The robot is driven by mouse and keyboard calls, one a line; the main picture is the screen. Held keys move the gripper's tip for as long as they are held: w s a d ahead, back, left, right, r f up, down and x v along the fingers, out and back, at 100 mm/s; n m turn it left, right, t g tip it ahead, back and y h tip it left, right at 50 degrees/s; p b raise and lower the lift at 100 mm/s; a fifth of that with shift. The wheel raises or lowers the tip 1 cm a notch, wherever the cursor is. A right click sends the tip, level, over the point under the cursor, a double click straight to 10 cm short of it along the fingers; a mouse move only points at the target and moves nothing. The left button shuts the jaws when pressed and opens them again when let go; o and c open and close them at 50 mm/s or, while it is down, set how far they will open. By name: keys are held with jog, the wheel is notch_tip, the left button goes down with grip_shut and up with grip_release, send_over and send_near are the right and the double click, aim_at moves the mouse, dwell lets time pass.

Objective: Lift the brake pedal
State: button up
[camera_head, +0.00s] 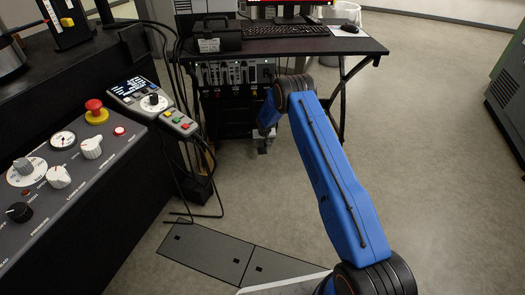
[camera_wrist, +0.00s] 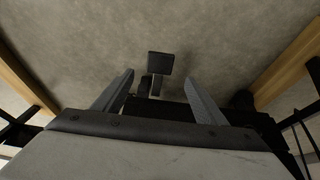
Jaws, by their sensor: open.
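A small dark rectangular pad on a short stem, which looks like the brake pedal (camera_wrist: 160,64), shows against the grey floor in the wrist view. My gripper (camera_wrist: 160,73) is open, with one finger to the left and one to the right of the pedal in the picture. Nothing is held between the fingers. I cannot tell how far the pedal lies beyond the fingertips. In the head view my gripper (camera_head: 265,148) hangs low in front of the black desk. I cannot make out the pedal there.
The black desk (camera_head: 300,46) carries a keyboard (camera_head: 286,30) and a black case (camera_head: 215,40). A control panel (camera_head: 60,175) stands at the left, with cables beside it. Grey floor plates (camera_head: 215,257) lie in front. Open floor (camera_head: 440,170) is at the right.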

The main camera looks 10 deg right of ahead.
aim_at(262, 150)
jog(key=x, duration=0.9)
jog(key=shift+w+f, duration=0.1)
jog(key=shift+f, duration=0.1)
